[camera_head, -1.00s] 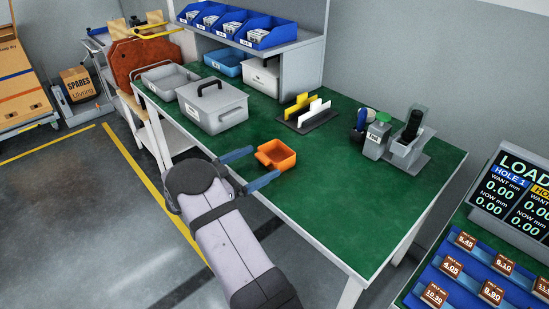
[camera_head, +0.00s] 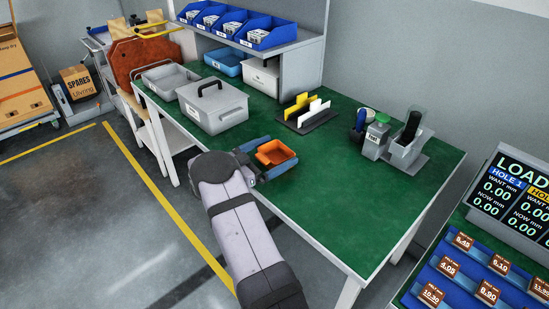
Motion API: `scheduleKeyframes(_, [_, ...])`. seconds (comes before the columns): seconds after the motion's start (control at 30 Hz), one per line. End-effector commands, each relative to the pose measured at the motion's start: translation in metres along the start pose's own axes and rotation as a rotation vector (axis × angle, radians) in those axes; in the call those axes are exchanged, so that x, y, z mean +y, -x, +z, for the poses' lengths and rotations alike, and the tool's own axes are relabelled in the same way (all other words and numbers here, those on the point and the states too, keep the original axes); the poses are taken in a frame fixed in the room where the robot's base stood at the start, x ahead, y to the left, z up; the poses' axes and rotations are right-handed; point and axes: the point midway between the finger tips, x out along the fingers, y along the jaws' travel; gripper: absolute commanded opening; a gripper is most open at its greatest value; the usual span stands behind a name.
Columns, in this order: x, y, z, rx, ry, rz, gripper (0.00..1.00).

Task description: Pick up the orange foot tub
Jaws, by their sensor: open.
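The orange foot tub (camera_head: 273,153) is a small open box standing on the green table top (camera_head: 340,210), near its front left edge. My gripper (camera_head: 268,153) is low over the table at the tub, with one blue finger on the far left side and the other on the near right side. The tub sits between the fingers. The jaws are open, and I cannot tell whether either finger touches the tub. The near finger and wrist hide the tub's lower front.
A grey lidded box (camera_head: 213,106) stands close behind and left of the tub. A rack with yellow and white plates (camera_head: 302,110) is behind right. A green-topped container (camera_head: 376,136) and a grey holder (camera_head: 405,148) stand farther right. The table's front right is clear.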

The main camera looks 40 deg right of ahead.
Motion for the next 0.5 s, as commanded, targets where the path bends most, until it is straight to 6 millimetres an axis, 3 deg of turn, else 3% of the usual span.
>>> scheduleKeyframes(0.2, [-0.0002,-0.0003,0.0003,0.0,0.0,-0.001,1.0])
scheduleKeyframes(0.37, [-0.0002,-0.0002,0.0003,0.0,0.0,-0.001,0.62])
scheduleKeyframes(0.5, [-0.0003,-0.0001,0.0,0.0,0.0,-0.001,0.59])
